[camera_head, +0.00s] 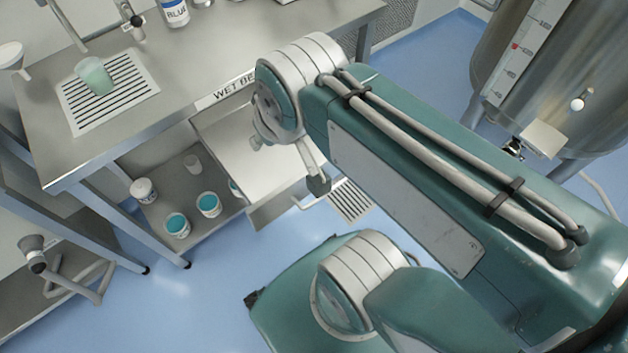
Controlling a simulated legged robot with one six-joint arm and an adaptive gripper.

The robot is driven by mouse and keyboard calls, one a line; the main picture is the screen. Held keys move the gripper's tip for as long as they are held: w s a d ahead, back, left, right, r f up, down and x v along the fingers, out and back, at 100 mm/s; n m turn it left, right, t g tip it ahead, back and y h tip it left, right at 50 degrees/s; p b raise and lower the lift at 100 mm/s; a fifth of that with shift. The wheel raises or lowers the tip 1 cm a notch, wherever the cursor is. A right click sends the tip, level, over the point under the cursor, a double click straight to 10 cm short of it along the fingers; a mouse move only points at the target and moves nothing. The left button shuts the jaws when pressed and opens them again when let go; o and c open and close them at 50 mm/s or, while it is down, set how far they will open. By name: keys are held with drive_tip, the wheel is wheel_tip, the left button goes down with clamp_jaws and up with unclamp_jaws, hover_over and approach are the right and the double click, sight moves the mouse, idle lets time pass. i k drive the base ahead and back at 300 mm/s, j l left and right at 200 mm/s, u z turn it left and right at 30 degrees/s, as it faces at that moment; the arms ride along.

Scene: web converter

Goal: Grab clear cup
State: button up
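A translucent, pale green-tinted cup (95,77) stands on the slotted drain plate (125,93) on the steel bench at the upper left. A smaller clear cup (192,165) stands on the shelf under the bench. My arm reaches in from the right, and its wrist is over the bench's front edge. What looks like part of my gripper (318,184) shows below the wrist, in front of an open drawer. The rest of it is hidden, so its opening cannot be told. It is well apart from both cups.
The open drawer (270,213) juts out below the "WET" label. Tubs with teal contents (177,225) and a white-lidded jar (143,190) stand on the lower shelf. A faucet and a blue-labelled bottle (174,12) are on the bench. A steel tank (590,70) stands at right.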

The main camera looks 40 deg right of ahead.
sight(92, 69)
drive_tip(key=i+j+z, duration=0.1)
drive_tip(key=j+z, duration=0.9)
